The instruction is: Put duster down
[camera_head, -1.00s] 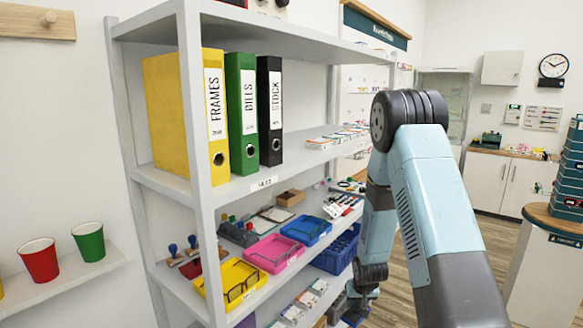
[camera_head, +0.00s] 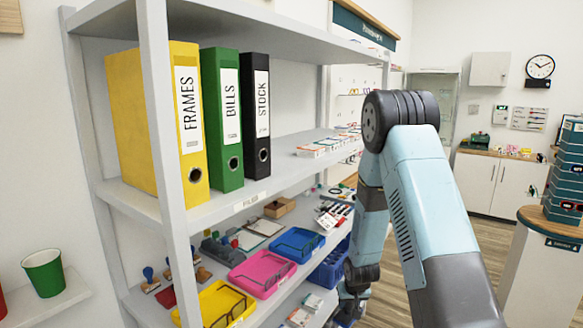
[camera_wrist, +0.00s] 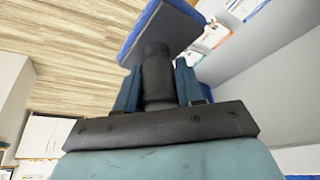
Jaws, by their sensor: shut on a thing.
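The duster (camera_wrist: 162,28) shows in the wrist view, with a flat grey face, a blue edge and a black round handle. My gripper (camera_wrist: 157,80) is shut on the handle, one blue finger on each side, with the pad beyond the fingertips. In the head view my arm bends down at the right of the shelf unit. My gripper there is low at the bottom edge, partly cut off, and I cannot make out the duster.
The white shelf unit (camera_head: 159,150) holds yellow, green and black binders (camera_head: 262,115) above. Below are yellow, pink (camera_head: 262,272) and blue trays (camera_head: 298,243), stamps and a blue crate (camera_head: 330,265). A green cup (camera_head: 43,272) stands left. Wooden floor is open at right.

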